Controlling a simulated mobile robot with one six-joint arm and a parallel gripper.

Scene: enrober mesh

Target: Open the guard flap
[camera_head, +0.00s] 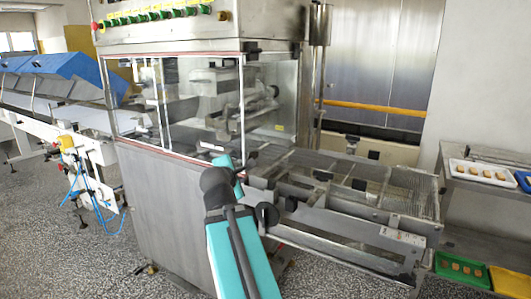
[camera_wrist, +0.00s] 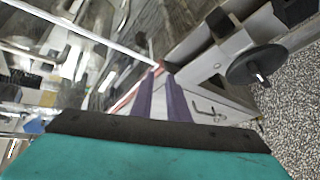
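The guard flap is most likely the clear panel (camera_head: 200,115) with red-edged framing on the front of the steel enrober; I cannot tell its exact outline. It looks closed in the head view. My gripper (camera_head: 250,161) is near the lower right corner of this clear panel, beside the mesh conveyor. In the wrist view the two dark purple fingers of my gripper (camera_wrist: 163,86) stand apart, with pale surface showing between them. A thin red edge and a pale bar (camera_wrist: 90,32) meet near the fingertips. I cannot tell whether the fingers touch them.
A mesh conveyor frame (camera_head: 385,188) juts out to the right. A black round knob (camera_head: 267,215) sits on its side, also in the wrist view (camera_wrist: 258,66). A white tray of biscuits (camera_head: 484,174) lies on the right table. Speckled floor (camera_head: 60,235) is open at front left.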

